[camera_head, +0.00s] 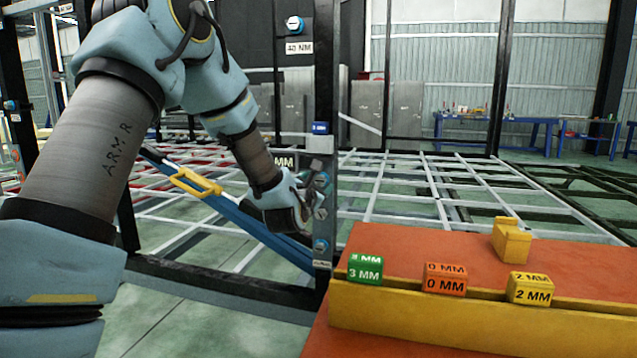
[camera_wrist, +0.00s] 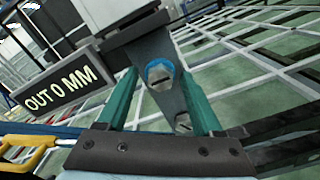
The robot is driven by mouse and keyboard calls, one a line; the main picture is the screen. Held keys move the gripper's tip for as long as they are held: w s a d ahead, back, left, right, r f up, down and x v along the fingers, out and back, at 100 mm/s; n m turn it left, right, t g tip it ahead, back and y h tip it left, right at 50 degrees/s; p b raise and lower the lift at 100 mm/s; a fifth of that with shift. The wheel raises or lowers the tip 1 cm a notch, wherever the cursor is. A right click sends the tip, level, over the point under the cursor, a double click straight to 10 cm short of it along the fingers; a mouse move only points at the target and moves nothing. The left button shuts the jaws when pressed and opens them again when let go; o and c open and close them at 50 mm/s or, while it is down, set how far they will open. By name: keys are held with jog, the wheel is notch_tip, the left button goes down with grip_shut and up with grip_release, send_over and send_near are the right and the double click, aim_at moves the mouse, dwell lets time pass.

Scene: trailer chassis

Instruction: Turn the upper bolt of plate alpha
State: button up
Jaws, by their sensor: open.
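A narrow grey plate (camera_head: 322,262) with several bolts is on the dark upright post in the head view. It also shows in the wrist view (camera_wrist: 150,50), tilted. A bolt with a blue ring (camera_wrist: 160,74) and a slotted head lies between my gripper's green fingers in the wrist view. A second slotted bolt (camera_wrist: 183,122) is below it, nearer the palm. My gripper (camera_wrist: 158,76) is open, its fingers either side of the blue-ringed bolt; I cannot tell whether they touch it. In the head view my gripper (camera_head: 306,205) is beside the plate, partly hiding it. I cannot read which plate is alpha.
A black sign (camera_wrist: 57,90) reads "OUT 0 MM". An orange bench (camera_head: 400,250) at the right holds green (camera_head: 365,269), orange (camera_head: 445,278) and yellow (camera_head: 530,289) marked blocks. A blue bar with a yellow handle (camera_head: 196,181) slants behind my arm. White frame rails fill the background.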

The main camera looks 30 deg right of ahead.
jog(key=shift+c, duration=0.2)
grip_shut()
dwell(0.4)
